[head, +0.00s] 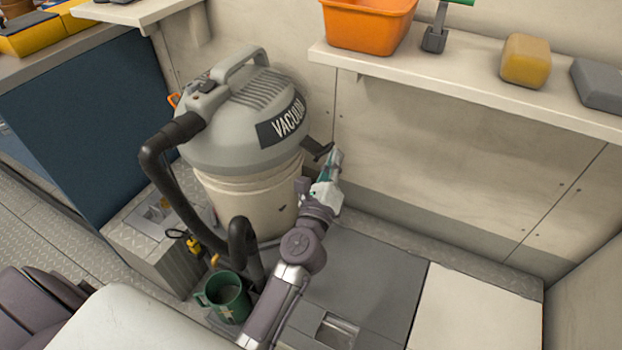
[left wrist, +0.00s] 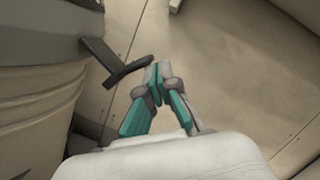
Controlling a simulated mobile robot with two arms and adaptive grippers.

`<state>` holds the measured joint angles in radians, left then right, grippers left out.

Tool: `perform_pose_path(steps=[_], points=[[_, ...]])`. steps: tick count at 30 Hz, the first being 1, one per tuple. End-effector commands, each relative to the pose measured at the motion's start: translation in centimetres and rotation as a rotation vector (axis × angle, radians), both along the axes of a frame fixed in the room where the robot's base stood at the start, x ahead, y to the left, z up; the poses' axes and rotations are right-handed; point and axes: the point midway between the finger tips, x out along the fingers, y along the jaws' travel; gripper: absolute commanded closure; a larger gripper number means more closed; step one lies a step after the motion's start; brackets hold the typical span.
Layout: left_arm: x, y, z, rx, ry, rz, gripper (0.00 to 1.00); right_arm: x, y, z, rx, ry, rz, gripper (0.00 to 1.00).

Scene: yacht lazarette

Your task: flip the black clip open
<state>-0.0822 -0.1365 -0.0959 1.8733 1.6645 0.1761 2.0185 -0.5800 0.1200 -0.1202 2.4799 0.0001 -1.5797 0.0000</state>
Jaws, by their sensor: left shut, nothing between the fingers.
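The black clip (head: 318,149) is on the right side of the grey vacuum (head: 255,110), where the lid meets the pale drum. It sticks out from the side at an angle. In the left wrist view the clip (left wrist: 116,64) is a dark bent lever whose free end reaches the fingertips. My left gripper (head: 336,157) is shut and empty, just right of the clip's outer end. It also shows in the left wrist view (left wrist: 156,72). I cannot tell whether fingers and clip touch. My right gripper is not in view.
A shelf (head: 440,75) above right holds an orange bin (head: 365,25), a yellow block (head: 526,62) and a grey block (head: 600,84). A black hose (head: 165,185) hangs left of the drum. A green mug (head: 228,300) stands below it. The wall lies close behind the gripper.

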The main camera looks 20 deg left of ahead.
Motion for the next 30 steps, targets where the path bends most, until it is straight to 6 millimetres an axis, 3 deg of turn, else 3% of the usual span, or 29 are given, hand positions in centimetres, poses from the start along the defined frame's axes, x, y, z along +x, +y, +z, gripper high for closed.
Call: perform_pose_path(steps=[5, 18, 24, 30], points=[[-1.4, -0.2, -0.4, 0.002, 0.003, 0.001, 1.00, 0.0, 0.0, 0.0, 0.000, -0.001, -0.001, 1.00], [-9.9, -1.2, -2.0, 0.004, 0.004, -0.003, 1.00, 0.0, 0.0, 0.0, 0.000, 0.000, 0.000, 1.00], [-11.5, -1.5, -2.2, 0.000, 0.002, -0.001, 1.00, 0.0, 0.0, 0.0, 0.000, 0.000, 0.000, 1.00], [-11.7, -1.6, -2.2, 0.014, 0.001, -0.005, 1.00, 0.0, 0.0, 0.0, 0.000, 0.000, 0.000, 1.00]])
